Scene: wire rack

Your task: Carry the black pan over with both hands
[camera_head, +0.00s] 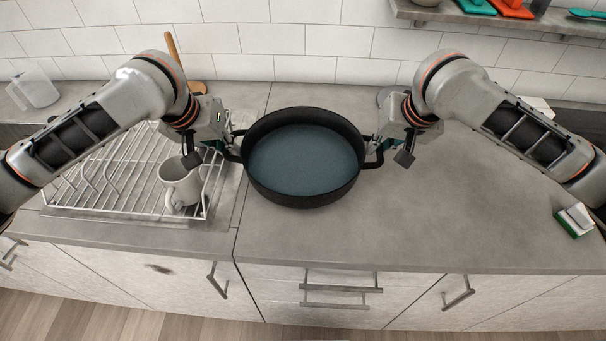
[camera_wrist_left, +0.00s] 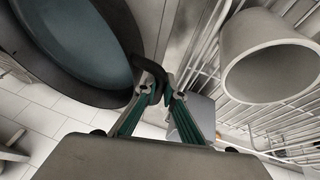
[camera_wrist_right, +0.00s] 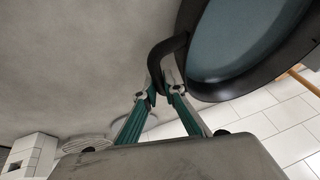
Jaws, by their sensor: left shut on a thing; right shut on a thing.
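The black pan (camera_head: 303,160) has a blue-grey inside and two loop handles. In the head view it is over the grey counter, just right of the wire rack (camera_head: 100,185). My left gripper (camera_head: 234,147) is shut on the pan's left handle, and the left wrist view shows its fingertips (camera_wrist_left: 158,92) closed around that handle. My right gripper (camera_head: 381,153) is shut on the right handle, and the right wrist view shows its fingertips (camera_wrist_right: 159,92) on it. The pan looks about level. I cannot tell whether its base touches the counter.
A white mug (camera_head: 180,186) stands on the wire rack near the pan. A clear jug (camera_head: 35,88) is at the far left. A green-and-white sponge (camera_head: 574,221) lies at the right. A wall shelf (camera_head: 480,18) hangs at the upper right. The counter (camera_head: 450,220) right of the pan is clear.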

